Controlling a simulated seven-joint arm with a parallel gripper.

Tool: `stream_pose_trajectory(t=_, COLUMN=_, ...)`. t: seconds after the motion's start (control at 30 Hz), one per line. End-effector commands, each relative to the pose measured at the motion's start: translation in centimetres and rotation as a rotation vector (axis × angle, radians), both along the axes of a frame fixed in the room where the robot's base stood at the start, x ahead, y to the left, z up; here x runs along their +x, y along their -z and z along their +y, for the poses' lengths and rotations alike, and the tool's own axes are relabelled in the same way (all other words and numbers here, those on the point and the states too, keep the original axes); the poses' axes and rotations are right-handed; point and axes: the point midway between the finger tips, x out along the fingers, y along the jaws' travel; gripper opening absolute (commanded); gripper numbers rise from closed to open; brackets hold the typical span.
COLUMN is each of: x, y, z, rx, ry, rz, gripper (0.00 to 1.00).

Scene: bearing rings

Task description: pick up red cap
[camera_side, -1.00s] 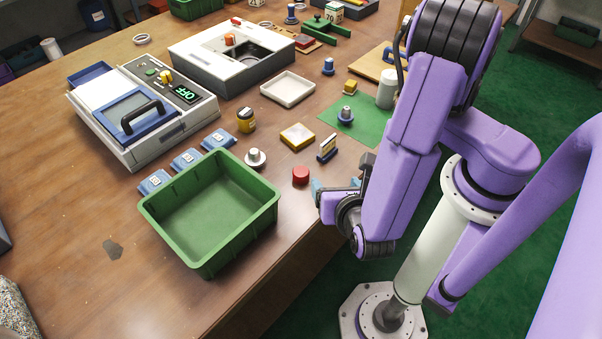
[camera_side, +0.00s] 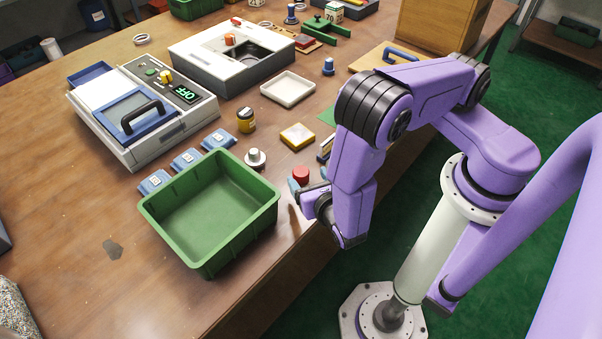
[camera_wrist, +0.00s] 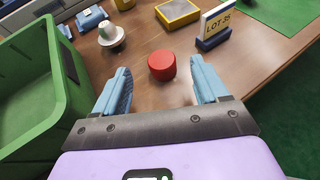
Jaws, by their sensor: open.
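The red cap (camera_side: 301,174) is a short cylinder standing on the brown table, right of the green bin. In the wrist view the red cap (camera_wrist: 162,65) is ahead of the fingertips, roughly centred between them and touching neither. My gripper (camera_wrist: 162,80) is open and empty, with its two blue fingers spread wide. In the side view my gripper (camera_side: 308,186) is low over the table's front edge, close to the cap. The cap's lower part is partly covered by the fingers there.
The green bin (camera_side: 273,199) stands left of my gripper; its wall (camera_wrist: 74,75) is near the left finger. A "LOT 35" sign (camera_wrist: 214,27) stands right of the cap. A white knobbed piece (camera_wrist: 108,34) and a yellow-edged block (camera_wrist: 178,11) lie beyond. Bare table surrounds the cap.

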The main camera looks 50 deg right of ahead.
Motion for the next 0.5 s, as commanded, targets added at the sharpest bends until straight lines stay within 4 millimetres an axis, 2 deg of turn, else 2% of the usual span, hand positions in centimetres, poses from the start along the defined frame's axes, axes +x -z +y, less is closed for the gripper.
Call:
stream_pose_trajectory(t=0.1, x=1.1, y=0.5, z=-0.7, rx=-0.001, ry=0.003, rz=0.000, gripper=0.73)
stream_pose_trajectory(t=0.33, x=2.0, y=1.1, z=-1.2, rx=-0.001, ry=0.002, rz=-0.001, gripper=0.73)
stream_pose_trajectory(t=0.5, x=3.5, y=2.5, z=-2.1, rx=-0.001, ry=0.005, rz=0.000, gripper=0.73)
